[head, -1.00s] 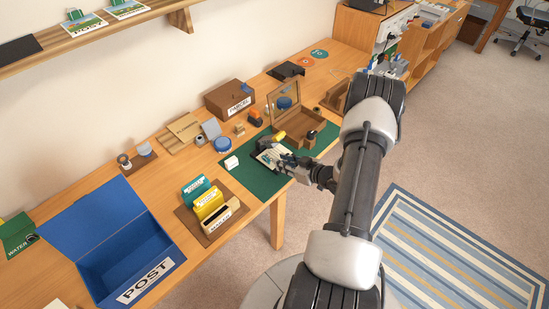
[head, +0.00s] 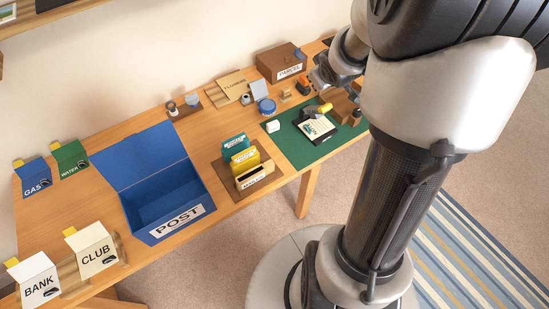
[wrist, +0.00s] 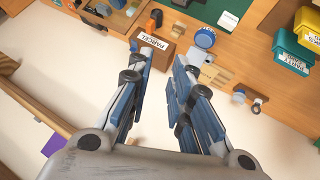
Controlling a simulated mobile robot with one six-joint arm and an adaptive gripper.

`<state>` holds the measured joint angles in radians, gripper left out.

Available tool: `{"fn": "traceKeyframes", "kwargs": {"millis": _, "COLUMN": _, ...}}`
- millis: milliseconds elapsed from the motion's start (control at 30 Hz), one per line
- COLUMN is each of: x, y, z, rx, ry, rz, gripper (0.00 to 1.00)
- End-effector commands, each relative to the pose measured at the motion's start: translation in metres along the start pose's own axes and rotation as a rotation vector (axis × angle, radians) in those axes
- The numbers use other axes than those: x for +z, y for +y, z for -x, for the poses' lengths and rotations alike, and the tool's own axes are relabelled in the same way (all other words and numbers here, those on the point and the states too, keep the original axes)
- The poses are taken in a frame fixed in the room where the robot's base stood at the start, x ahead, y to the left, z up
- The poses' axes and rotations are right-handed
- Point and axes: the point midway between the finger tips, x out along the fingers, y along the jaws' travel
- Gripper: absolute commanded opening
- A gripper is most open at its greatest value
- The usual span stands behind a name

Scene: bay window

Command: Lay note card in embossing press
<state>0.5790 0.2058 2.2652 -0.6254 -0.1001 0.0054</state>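The note card (head: 318,131), white with a blue-green print, lies flat on the embossing press on the green mat, under its raised yellow handle (head: 325,108). Its near part sticks out over the front of the press; whether it is fully seated I cannot tell. The dark press body (head: 305,114) is partly hidden by the card. My gripper (head: 321,80) is up above the back of the table, behind and apart from the press. In the wrist view my gripper (wrist: 172,58) has its two fingers spread with nothing between them.
A brown parcel box (head: 282,62) stands at the back, close to my gripper. A blue jar (head: 267,107) and a white cube (head: 273,126) are left of the press. A card sorter (head: 252,177) and an open blue post box (head: 170,205) stand further left. My arm hides the table's right side.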

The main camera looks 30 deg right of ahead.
Motion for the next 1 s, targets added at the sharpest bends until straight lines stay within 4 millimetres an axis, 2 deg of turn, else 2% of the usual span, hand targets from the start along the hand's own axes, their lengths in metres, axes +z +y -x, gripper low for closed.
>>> {"fn": "traceKeyframes", "kwargs": {"millis": 33, "x": -0.013, "y": -0.013, "z": 0.03, "rx": 0.008, "ry": -0.008, "rz": -0.005, "gripper": 0.2}}
{"fn": "traceKeyframes", "kwargs": {"millis": 67, "x": -0.017, "y": -0.02, "z": 0.047, "rx": 0.009, "ry": -0.021, "rz": -0.016, "gripper": 0.2}}
{"fn": "traceKeyframes", "kwargs": {"millis": 200, "x": -0.015, "y": -0.065, "z": 0.122, "rx": -0.024, "ry": -0.08, "rz": -0.072, "gripper": 0.2}}
{"fn": "traceKeyframes", "kwargs": {"millis": 267, "x": -0.007, "y": -0.087, "z": 0.154, "rx": -0.058, "ry": -0.104, "rz": -0.095, "gripper": 0.2}}
{"fn": "traceKeyframes", "kwargs": {"millis": 400, "x": 0.023, "y": -0.139, "z": 0.22, "rx": -0.168, "ry": -0.162, "rz": -0.13, "gripper": 0.2}}
{"fn": "traceKeyframes", "kwargs": {"millis": 500, "x": 0.047, "y": -0.169, "z": 0.254, "rx": -0.249, "ry": -0.2, "rz": -0.138, "gripper": 0.2}}
{"fn": "traceKeyframes", "kwargs": {"millis": 600, "x": 0.066, "y": -0.188, "z": 0.276, "rx": -0.31, "ry": -0.227, "rz": -0.136, "gripper": 0.2}}
{"fn": "traceKeyframes", "kwargs": {"millis": 700, "x": 0.076, "y": -0.197, "z": 0.288, "rx": -0.343, "ry": -0.244, "rz": -0.133, "gripper": 0.2}}
{"fn": "traceKeyframes", "kwargs": {"millis": 1000, "x": 0.079, "y": -0.199, "z": 0.29, "rx": -0.351, "ry": -0.251, "rz": -0.133, "gripper": 0.2}}
